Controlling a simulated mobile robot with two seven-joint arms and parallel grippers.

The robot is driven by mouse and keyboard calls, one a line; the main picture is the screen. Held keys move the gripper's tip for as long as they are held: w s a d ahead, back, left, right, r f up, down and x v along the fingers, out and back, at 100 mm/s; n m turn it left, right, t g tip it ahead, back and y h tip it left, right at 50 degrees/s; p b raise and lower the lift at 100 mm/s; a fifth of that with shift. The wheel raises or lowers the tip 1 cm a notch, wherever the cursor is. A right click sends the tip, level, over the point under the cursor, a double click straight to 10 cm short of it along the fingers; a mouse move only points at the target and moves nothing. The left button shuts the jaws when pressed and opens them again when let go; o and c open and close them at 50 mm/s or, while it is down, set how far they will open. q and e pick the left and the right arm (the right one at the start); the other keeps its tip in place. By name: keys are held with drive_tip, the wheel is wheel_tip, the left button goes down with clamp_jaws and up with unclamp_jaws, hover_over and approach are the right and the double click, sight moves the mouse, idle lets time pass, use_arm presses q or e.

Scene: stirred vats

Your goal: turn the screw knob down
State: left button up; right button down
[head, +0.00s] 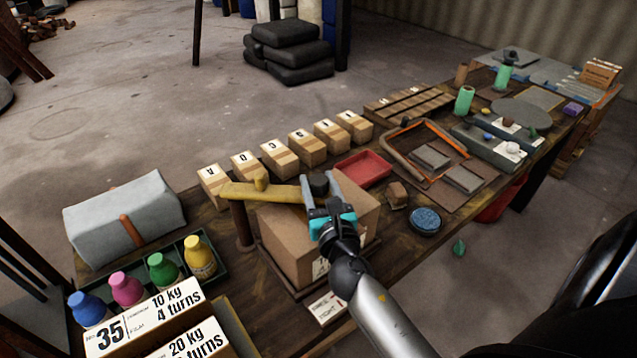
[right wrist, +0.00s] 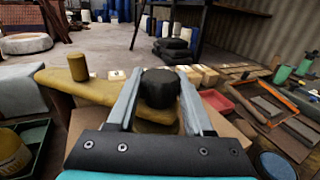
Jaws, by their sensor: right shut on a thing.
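The dark screw knob (head: 318,184) stands at the right end of a yellow bar (head: 265,192), above a cardboard box (head: 290,240) on the wooden bench. My right gripper (head: 320,187) is shut on the knob, its two grey fingers on either side of it. In the right wrist view the knob (right wrist: 159,88) sits between the fingertips, with yellow metal below it. The screw's lower end is hidden. My left gripper is not in view.
A dark post (head: 242,222) holds the bar's left end. Letter-marked blocks (head: 279,157) line the bench's far edge. Coloured bottles (head: 200,257) and a sign reading "10 kg 4 turns" (head: 150,320) are at the lower left.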

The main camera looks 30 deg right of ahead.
drive_tip(key=shift+h, duration=0.3)
drive_tip(key=shift+m+g+h, duration=0.4)
drive_tip(key=shift+m+h, duration=0.3)
drive_tip(key=shift+c, duration=1.5)
unclamp_jaws()
drive_tip(key=shift+s, duration=0.1)
drive_tip(key=b+v, duration=0.2)
drive_tip(key=v, duration=1.3)
